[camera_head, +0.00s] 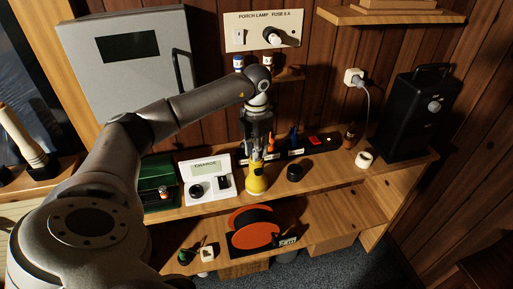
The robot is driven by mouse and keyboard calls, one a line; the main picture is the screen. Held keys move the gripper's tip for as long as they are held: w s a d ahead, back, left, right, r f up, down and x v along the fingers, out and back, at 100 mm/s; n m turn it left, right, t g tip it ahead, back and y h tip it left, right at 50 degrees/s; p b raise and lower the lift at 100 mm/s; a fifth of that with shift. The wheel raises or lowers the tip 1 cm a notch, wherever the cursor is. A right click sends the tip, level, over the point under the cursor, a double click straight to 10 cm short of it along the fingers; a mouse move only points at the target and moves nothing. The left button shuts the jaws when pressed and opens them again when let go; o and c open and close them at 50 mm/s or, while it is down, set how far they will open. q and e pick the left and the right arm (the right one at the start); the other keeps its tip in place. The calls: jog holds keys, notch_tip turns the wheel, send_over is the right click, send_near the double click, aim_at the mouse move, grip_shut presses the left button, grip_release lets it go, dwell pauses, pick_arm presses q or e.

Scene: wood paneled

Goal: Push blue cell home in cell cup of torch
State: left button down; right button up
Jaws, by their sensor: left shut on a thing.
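The yellow torch (257,182) stands upright at the front edge of the upper shelf, beside the white charger (205,181). My left gripper (257,155) points down directly above the torch, with its fingertips at the torch's upper end. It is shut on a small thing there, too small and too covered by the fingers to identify. I cannot make out the blue cell for certain, and the inside of the cell cup is hidden. My right gripper is not in view.
A green box (157,184) stands left of the charger. A dark round cap (294,172) lies right of the torch. Behind is a dark tool rack (318,143). A white cup (364,159) and black speaker-like box (407,115) stand farther right. An orange reel (254,233) sits below.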

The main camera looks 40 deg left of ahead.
pick_arm(q)
jog(key=shift+f, duration=0.4)
jog(key=c, duration=1.2)
grip_release()
jog(key=shift+c, duration=0.2)
notch_tip(320, 180, up, 12)
